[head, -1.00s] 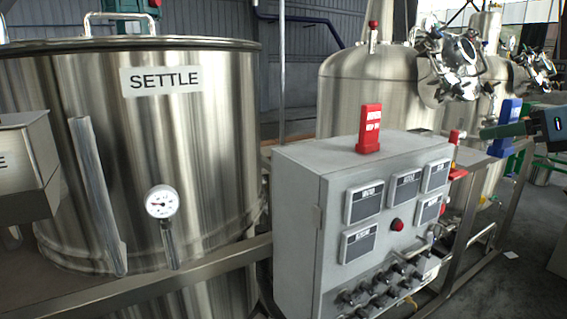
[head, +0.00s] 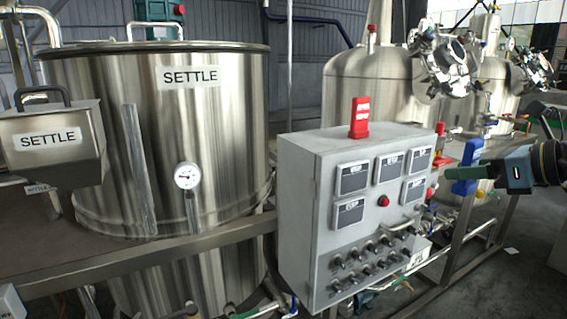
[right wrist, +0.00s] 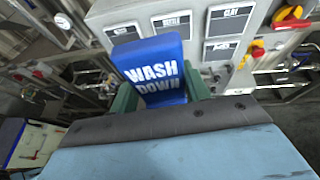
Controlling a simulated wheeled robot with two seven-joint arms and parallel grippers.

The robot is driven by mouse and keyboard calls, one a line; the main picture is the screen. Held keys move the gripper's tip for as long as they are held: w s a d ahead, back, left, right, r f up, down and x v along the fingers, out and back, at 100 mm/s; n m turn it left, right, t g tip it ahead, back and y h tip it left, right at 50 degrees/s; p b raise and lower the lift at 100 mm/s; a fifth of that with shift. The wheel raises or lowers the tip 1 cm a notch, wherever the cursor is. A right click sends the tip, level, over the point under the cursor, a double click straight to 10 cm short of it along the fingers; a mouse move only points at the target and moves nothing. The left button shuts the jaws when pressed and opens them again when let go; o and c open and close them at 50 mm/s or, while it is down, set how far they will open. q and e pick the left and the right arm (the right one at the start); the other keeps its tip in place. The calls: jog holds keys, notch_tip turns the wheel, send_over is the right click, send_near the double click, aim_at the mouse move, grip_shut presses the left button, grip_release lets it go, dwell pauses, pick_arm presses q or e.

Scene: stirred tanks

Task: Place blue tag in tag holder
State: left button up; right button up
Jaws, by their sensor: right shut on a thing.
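The blue tag (head: 465,170) is in my right gripper (head: 474,175), held in the air at the right side of the grey control box in the head view. In the right wrist view the blue tag (right wrist: 156,70) reads "WASH DOWN" in white. The green fingers of my right gripper (right wrist: 161,95) are shut on its two sides. I cannot make out a tag holder for certain. A red tag (head: 360,118) stands upright on top of the control box. My left gripper is not in view.
The grey control box (head: 300,200) has dark labelled panels, a red button and several knobs. A steel "SETTLE" tank (head: 225,130) stands left, with a smaller labelled steel box (head: 85,150) before it. Pipes and a frame rail (head: 130,265) run along the front.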

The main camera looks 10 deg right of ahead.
jog(key=s+a+f, duration=0.4)
jog(key=a+f, duration=0.5)
jog(key=f, duration=0.1)
jog(key=s+a+f, duration=0.3)
jog(key=a+f, duration=0.6)
jog(key=f, duration=0.2)
jog(key=shift+s+a+f, duration=0.2)
jog(key=shift+s+a, duration=0.1)
jog(key=shift+s, duration=0.05)
